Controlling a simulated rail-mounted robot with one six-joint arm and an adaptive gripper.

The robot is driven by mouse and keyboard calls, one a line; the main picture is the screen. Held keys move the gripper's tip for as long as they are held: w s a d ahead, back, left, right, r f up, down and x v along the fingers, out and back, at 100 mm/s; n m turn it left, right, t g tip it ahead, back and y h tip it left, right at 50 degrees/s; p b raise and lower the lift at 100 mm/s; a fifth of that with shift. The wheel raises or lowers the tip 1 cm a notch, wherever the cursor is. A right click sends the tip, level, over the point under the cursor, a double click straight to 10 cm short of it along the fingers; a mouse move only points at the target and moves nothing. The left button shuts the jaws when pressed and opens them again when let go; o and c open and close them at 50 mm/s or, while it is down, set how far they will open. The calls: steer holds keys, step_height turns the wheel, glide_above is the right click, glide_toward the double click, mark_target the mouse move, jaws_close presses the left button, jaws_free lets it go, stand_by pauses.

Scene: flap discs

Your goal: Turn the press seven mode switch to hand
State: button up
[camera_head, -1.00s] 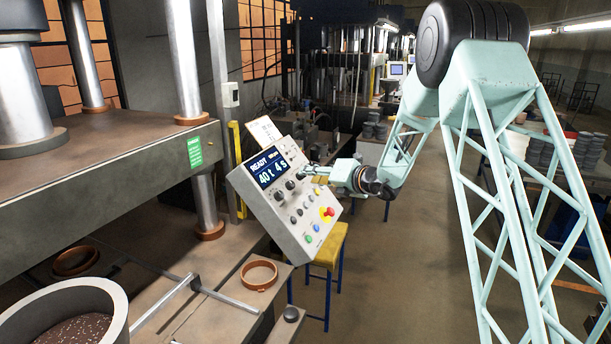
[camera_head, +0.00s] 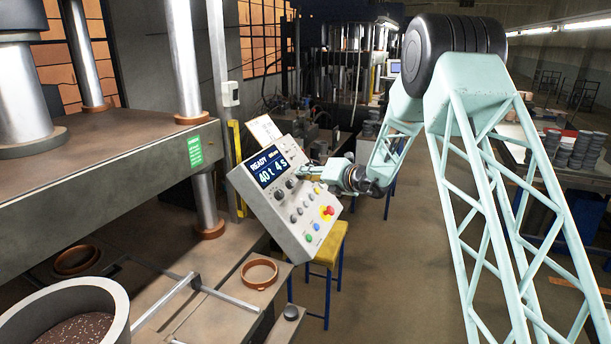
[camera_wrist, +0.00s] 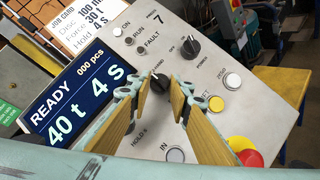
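The press control panel (camera_head: 290,205) is tilted, with a lit READY display; it fills much of the wrist view (camera_wrist: 240,75) and bears the number 7. A dark knob (camera_wrist: 159,83) with small lettering that seems to read HAND above it sits between my fingertips. Its pointer direction is too small to tell. My gripper (camera_wrist: 158,88) has tan-padded fingers, one on each side of this knob, with gaps visible. In the head view my gripper (camera_head: 307,173) is at the panel's upper right face.
A white button (camera_wrist: 232,80), a yellow-collared red button (camera_wrist: 250,158) and another pale button (camera_wrist: 175,155) are near. A yellow stool (camera_head: 328,245) stands below the panel.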

steer(key=shift+c, duration=0.9)
steer(key=shift+f+n+b, duration=0.1)
steer(key=shift+n+b, duration=0.3)
steer(key=shift+b, duration=0.15)
steer(key=shift+y, duration=0.3)
steer(key=n+y+b, duration=0.1)
steer(key=n+b, duration=0.1)
steer(key=n+g+b, duration=0.1)
steer(key=b, duration=0.1)
steer(key=shift+w+d+f+n+y, duration=0.1)
steer(key=shift+d+f+n+y, duration=0.05)
steer(key=shift+n+y, duration=0.25)
steer(key=n+g+y+b, duration=0.1)
steer(key=n+b, duration=0.1)
steer(key=n, duration=0.1)
steer(key=shift+w, duration=0.15)
steer(key=shift+d+n+g+y+b, duration=0.1)
steer(key=shift+n+g+y+b, duration=0.8)
steer(key=shift+n, duration=1)
steer(key=shift+g, duration=0.3)
